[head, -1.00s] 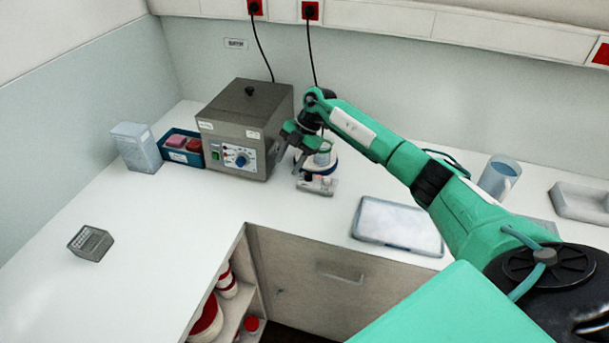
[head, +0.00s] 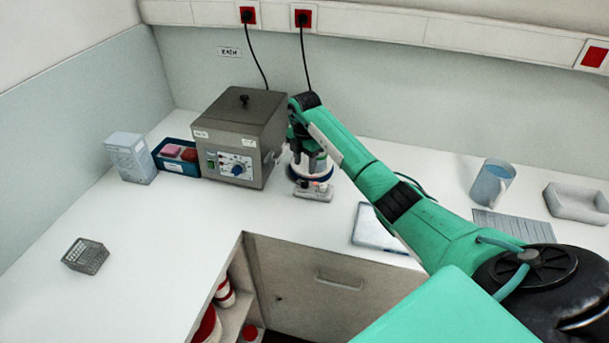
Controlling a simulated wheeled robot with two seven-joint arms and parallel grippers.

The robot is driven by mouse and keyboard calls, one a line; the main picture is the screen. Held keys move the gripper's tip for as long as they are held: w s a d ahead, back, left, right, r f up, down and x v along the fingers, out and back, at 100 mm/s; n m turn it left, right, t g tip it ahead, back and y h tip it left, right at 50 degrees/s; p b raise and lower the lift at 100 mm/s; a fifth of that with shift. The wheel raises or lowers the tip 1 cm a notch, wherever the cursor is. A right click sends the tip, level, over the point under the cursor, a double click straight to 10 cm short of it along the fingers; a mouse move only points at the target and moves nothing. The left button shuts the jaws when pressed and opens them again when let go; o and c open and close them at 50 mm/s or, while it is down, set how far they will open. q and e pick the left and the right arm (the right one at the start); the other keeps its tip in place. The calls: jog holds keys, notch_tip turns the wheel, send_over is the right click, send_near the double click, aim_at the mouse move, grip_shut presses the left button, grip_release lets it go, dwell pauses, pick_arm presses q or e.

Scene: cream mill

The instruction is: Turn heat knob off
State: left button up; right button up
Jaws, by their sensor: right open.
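A grey metal bath (head: 228,125) stands at the back left, with a blue dial knob (head: 237,170) on its front panel. Right of it is a round white and blue device (head: 325,173), with a small control block (head: 313,189) in front bearing small knobs, one reddish. The frames do not show which knob sets heat or where any pointer sits. My right gripper (head: 309,156) is open and points down over the round device, behind the control block and right of the bath. My arm and hand partly hide the device. My left gripper is not in view.
A blue bin (head: 176,168) with pink and red items and a pale box (head: 131,160) stand left of the bath. A wire basket (head: 86,256) is on the left counter. A tray (head: 378,238), a blue jug (head: 492,184) and a pale holder (head: 577,203) lie to the right.

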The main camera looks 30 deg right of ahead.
aim_at(305, 181)
notch_tip(305, 181, down, 7)
jog(key=shift+f+p, duration=0.15)
jog(key=shift+p, duration=0.65)
jog(key=c, duration=1)
